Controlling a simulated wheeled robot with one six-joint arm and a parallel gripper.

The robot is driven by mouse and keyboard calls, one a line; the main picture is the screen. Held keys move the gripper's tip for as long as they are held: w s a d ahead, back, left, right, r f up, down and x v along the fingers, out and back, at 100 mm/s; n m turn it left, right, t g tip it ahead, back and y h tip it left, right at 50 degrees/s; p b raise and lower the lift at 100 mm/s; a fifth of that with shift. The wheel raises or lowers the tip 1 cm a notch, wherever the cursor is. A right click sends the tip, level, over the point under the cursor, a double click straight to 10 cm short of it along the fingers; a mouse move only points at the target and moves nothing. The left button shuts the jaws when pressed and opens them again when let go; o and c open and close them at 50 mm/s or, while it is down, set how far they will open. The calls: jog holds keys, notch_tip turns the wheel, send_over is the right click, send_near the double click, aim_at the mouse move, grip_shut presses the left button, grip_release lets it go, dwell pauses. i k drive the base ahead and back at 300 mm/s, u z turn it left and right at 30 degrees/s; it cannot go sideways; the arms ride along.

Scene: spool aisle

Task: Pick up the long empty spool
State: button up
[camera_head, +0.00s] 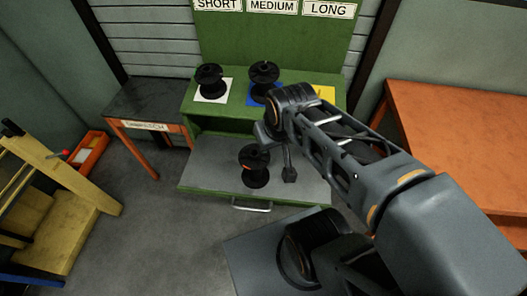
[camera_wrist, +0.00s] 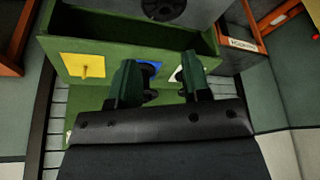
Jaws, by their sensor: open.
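A black spool (camera_head: 255,166) with a small orange-red mark stands upright on the grey lower tray (camera_head: 213,165) of the green stand. Its round top shows at the upper edge of the wrist view (camera_wrist: 165,8). I cannot tell if it is empty. The yellow square (camera_head: 325,92) under the LONG sign (camera_head: 325,10) bears no spool; its peg shows in the wrist view (camera_wrist: 86,66). My gripper (camera_wrist: 160,68) is open with nothing between its fingers. In the head view, it hangs just right of the tray spool, partly hidden by my arm.
Black spools stand on the white square (camera_head: 211,82) and blue square (camera_head: 263,80), under SHORT and MEDIUM. An orange table (camera_head: 455,115) is at right, a small dark-topped table (camera_head: 147,100) at left. Yellow steps (camera_head: 55,215) and a red bin (camera_head: 90,150) stand farther left.

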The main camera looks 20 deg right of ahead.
aim_at(255, 176)
jog(key=i, duration=0.2)
jog(key=u, duration=2.35)
jog(key=i, duration=1.7)
jog(key=z, duration=3.65)
